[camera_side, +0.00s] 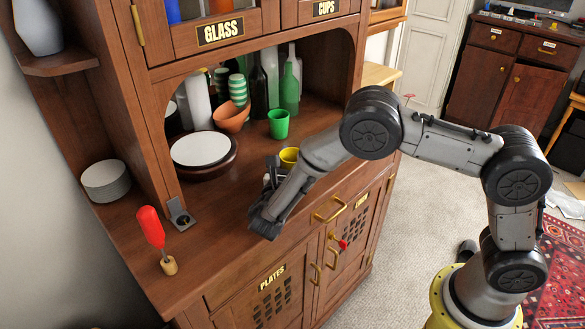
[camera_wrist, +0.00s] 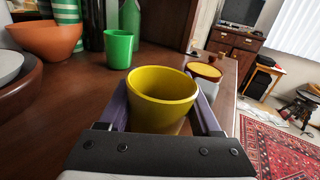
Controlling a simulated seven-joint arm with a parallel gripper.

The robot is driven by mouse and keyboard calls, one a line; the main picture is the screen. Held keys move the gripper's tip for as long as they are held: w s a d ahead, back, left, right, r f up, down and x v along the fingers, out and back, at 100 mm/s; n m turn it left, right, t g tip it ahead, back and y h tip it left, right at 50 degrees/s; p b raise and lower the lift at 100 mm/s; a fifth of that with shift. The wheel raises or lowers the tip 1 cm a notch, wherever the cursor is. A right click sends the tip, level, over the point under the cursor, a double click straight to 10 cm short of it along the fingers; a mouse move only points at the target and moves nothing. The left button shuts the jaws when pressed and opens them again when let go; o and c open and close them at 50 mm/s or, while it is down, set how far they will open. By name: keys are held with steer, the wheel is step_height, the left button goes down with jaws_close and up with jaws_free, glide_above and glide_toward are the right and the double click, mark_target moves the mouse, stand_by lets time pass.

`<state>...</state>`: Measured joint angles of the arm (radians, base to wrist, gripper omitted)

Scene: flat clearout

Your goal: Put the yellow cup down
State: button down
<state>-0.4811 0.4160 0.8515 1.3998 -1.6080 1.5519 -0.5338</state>
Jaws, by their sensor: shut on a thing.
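The yellow cup (camera_wrist: 160,98) is upright between the two fingers of my gripper (camera_wrist: 163,115) in the wrist view, which are shut on it. In the side view the yellow cup (camera_side: 289,157) shows partly behind my arm, over the front part of the wooden counter (camera_side: 245,185). My gripper (camera_side: 272,172) is mostly hidden there by my own wrist. I cannot tell whether the cup's base touches the counter.
A green cup (camera_side: 278,124) stands behind the yellow cup. Farther back are an orange bowl (camera_side: 232,117) and green bottles (camera_side: 289,90). A white plate (camera_side: 201,148) lies at the left.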

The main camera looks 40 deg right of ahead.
steer(key=shift+r, duration=0.4)
step_height(320, 180, up, 2)
steer(key=shift+r, duration=0.15)
steer(key=s+r, duration=1)
steer(key=s, duration=0.4)
steer(key=w+a+n+t+y, duration=0.7)
steer(key=w+n+t+y, duration=0.15)
steer(key=w, duration=0.45)
steer(key=y, duration=0.3)
glide_above(295, 153)
steer(key=a+x, duration=0.1)
steer(key=x, duration=0.3)
steer(key=shift+n+h, duration=0.25)
steer(key=w+f, duration=0.2)
steer(key=w, duration=0.2)
steer(key=w+f, duration=0.3)
steer(key=w, duration=0.1)
steer(key=w+f, duration=0.3)
steer(key=w, duration=0.1)
steer(key=shift+w+d+f, duration=0.1)
steer(key=shift+d+f, duration=0.05)
steer(key=shift+d, duration=0.15)
steer(key=shift+w+f, duration=0.75)
steer(key=shift+f, duration=1.5)
